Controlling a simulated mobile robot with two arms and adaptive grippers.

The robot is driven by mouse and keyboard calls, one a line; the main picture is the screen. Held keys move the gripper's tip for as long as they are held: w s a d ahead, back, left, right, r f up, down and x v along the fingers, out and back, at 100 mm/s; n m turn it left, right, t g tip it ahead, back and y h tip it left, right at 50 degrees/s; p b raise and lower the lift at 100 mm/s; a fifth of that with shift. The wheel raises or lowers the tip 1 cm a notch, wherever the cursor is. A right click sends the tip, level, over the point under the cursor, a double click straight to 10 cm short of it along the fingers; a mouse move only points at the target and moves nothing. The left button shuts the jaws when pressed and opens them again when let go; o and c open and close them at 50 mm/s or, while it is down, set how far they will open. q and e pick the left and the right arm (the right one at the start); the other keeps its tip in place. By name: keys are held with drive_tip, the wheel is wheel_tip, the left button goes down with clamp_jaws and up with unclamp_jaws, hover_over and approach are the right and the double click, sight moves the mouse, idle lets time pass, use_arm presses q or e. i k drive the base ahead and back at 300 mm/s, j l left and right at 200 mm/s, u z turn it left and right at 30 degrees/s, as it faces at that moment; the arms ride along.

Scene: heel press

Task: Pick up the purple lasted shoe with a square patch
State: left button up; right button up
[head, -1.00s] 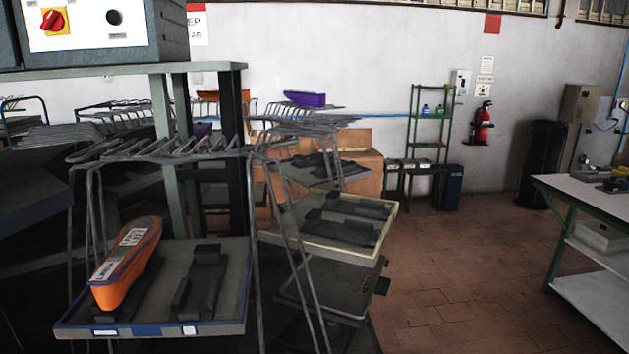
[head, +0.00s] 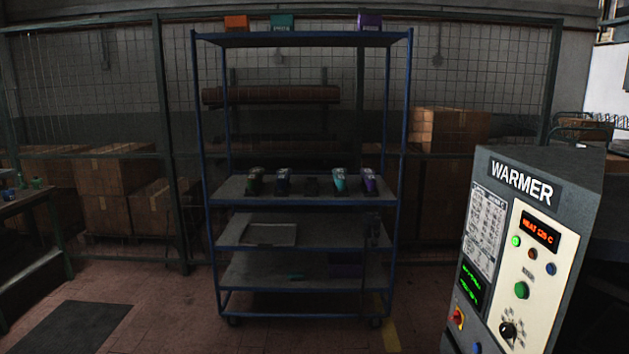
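A purple item (head: 370,182), which looks like a lasted shoe seen end-on, stands at the right end of a row on the middle shelf of a blue wheeled rack (head: 305,202). A teal one (head: 339,180) stands to its left, and darker ones (head: 283,181) stand further left. All are too small and dark to show a square patch. Neither of my grippers is in view.
A warmer cabinet (head: 530,240) with lit displays stands close at the right. Cardboard boxes (head: 115,180) are stacked behind a mesh fence at the left, more (head: 447,150) at the right. A table edge (head: 28,198) shows at far left. The floor (head: 180,310) before the rack looks clear.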

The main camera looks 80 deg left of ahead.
sight(368, 174)
drive_tip(key=u, duration=2.35)
drive_tip(key=i+j, duration=0.7)
drive_tip(key=i, duration=0.85)
drive_tip(key=i+l+u, duration=0.15)
drive_tip(key=i, duration=1.5)
drive_tip(key=l+u, duration=0.05)
